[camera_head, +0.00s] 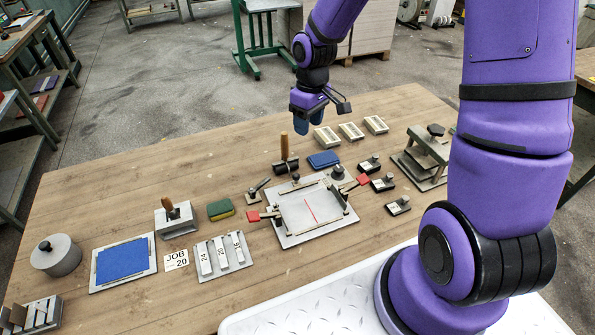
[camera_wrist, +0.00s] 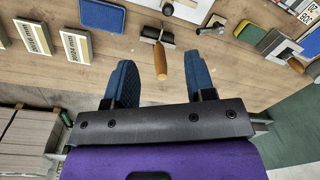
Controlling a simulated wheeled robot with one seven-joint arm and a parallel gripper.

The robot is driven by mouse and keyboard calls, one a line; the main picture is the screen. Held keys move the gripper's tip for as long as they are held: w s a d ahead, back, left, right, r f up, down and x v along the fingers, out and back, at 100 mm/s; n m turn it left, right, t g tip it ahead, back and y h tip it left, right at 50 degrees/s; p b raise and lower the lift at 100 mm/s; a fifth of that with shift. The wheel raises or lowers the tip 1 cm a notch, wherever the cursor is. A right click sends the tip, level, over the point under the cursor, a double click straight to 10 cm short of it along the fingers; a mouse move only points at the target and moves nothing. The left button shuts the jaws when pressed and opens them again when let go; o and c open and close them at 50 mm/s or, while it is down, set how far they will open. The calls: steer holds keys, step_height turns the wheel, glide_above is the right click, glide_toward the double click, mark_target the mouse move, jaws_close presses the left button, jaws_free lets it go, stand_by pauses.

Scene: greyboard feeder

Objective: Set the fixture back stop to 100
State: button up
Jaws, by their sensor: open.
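The fixture (camera_head: 306,226) is a grey metal plate near the middle of the wooden table, with red-tipped clamps (camera_head: 363,179) at its sides and a thin red line on its face. Dark knobs and a bar lie along its back edge; I cannot tell which is the back stop, and no scale reading is legible. My gripper (camera_head: 308,122) is open and empty, above the table behind the fixture, pointing down. In the wrist view its blue fingers (camera_wrist: 161,65) are apart. A roller's wooden handle (camera_wrist: 161,62) shows between them, apparently below and not gripped.
A blue pad (camera_head: 324,159) and pale labelled blocks (camera_head: 351,131) stand behind the fixture. Black-and-grey blocks (camera_head: 383,184) and a press (camera_head: 422,160) are at right. A green sponge (camera_head: 220,209), numbered bars (camera_head: 222,257) and a blue sheet (camera_head: 122,261) lie left.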

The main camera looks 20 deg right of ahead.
steer(key=y, duration=0.1)
glide_toward(297, 180)
steer(key=shift+n+g, duration=0.4)
steer(key=f, duration=0.5)
steer(key=w+a+f, duration=0.1)
steer(key=f, duration=0.2)
steer(key=shift+f, duration=0.1)
jaws_close()
